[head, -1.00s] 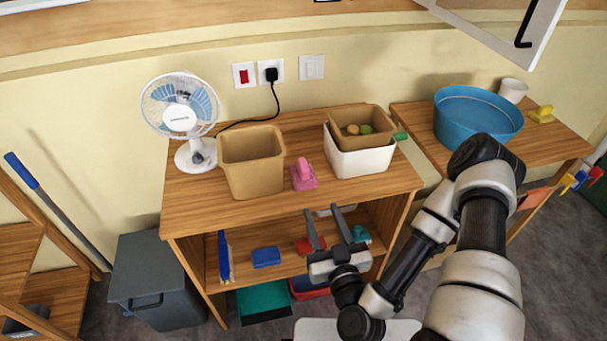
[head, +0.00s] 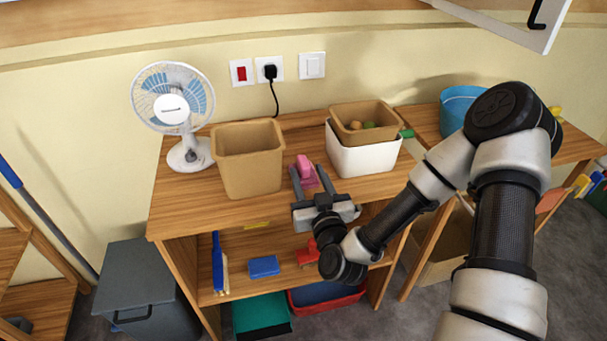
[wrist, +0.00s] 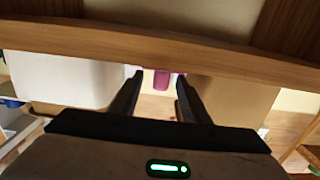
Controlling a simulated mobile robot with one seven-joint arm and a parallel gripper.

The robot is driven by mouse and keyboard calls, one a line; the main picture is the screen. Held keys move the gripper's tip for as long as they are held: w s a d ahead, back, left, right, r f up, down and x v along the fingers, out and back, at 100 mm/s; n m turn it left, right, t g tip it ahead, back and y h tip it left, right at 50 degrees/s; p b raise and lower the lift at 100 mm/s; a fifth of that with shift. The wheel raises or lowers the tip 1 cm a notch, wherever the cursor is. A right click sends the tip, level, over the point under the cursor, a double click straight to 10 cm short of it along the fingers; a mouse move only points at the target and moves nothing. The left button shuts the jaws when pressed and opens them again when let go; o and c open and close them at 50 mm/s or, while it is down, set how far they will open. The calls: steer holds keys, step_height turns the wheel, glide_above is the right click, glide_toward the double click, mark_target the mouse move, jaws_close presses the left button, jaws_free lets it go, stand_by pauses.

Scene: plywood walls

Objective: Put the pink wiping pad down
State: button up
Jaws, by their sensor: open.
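The pink wiping pad (head: 304,164) has an upright handle and stands on the wooden top of the shelf unit (head: 182,212), between a tan bin and a white bin. My gripper (head: 309,172) is open and empty at the front of the top, its fingers pointing toward the pad. In the head view the fingertips show on either side of the pad and hide part of its base. In the wrist view the pad (wrist: 162,79) shows small between the open fingers, beyond their tips. I see no contact.
The tan bin (head: 248,168) stands close left of the pad. The white bin (head: 365,156), with a brown bin (head: 362,122) in it, stands close right. A fan (head: 174,105) is at the far left. The top's front left is bare. A blue tub (head: 457,108) stands farther right.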

mark_target(303, 165)
steer(key=x, duration=0.4)
steer(key=shift+w+a, duration=0.1)
steer(key=shift+a, duration=0.05)
jaws_close()
